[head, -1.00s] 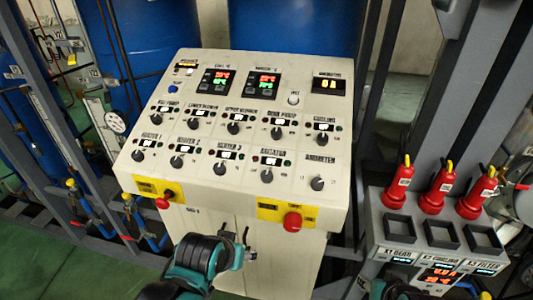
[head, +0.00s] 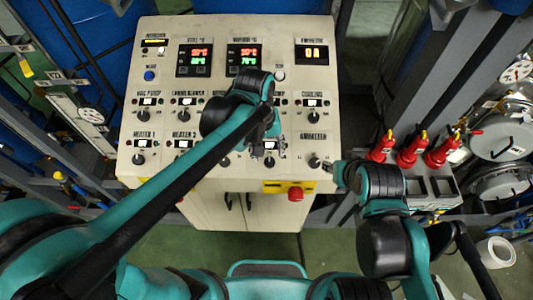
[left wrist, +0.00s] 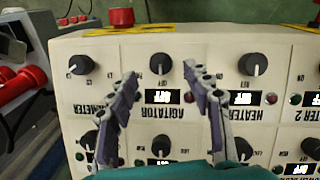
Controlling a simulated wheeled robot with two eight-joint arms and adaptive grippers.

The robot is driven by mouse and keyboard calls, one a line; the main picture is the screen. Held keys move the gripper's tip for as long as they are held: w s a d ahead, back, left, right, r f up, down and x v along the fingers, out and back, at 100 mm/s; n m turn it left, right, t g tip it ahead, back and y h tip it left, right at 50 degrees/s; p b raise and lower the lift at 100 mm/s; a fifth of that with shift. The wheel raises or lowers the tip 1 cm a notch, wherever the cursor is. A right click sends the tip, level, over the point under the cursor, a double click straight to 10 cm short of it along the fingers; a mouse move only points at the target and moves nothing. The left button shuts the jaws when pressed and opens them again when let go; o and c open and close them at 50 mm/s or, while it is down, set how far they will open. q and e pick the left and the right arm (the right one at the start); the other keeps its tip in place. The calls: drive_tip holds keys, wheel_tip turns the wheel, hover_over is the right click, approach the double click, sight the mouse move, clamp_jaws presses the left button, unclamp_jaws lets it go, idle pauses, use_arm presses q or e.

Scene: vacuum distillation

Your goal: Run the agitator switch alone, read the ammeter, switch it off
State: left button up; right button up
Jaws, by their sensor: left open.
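The agitator knob (left wrist: 161,64) is in the left wrist view, which shows the panel upside down. Its small display (left wrist: 158,97) reads OFF. My left gripper (left wrist: 160,70) is open, its fingers on either side of the knob and apart from it as far as I can see. In the head view my left gripper (head: 268,146) covers the agitator area. The ammeter display (head: 312,53) at the panel's upper right seems to show zeros. The ammeter knob (head: 314,162) is at the lower right, with my right gripper (head: 331,167) close beside it; its fingers are too small to judge.
The heater 3 knob (left wrist: 252,64) and ammeter knob (left wrist: 81,65) flank the agitator knob. A red emergency button (head: 295,194) sits on the panel's front edge. Red-handled plugs (head: 411,150) stand on a box at the right.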

sight(269, 161)
use_arm(q)
drive_tip(key=f, duration=0.4)
drive_tip(key=shift+w+d+f, duration=0.15)
drive_tip(key=shift+w+f, duration=0.1)
drive_tip(key=shift+f, duration=0.15)
drive_tip(key=shift+s+f, duration=0.1)
drive_tip(key=shift+f, duration=0.05)
drive_tip(key=shift+c, duration=0.3)
drive_tip(key=c, duration=1.1)
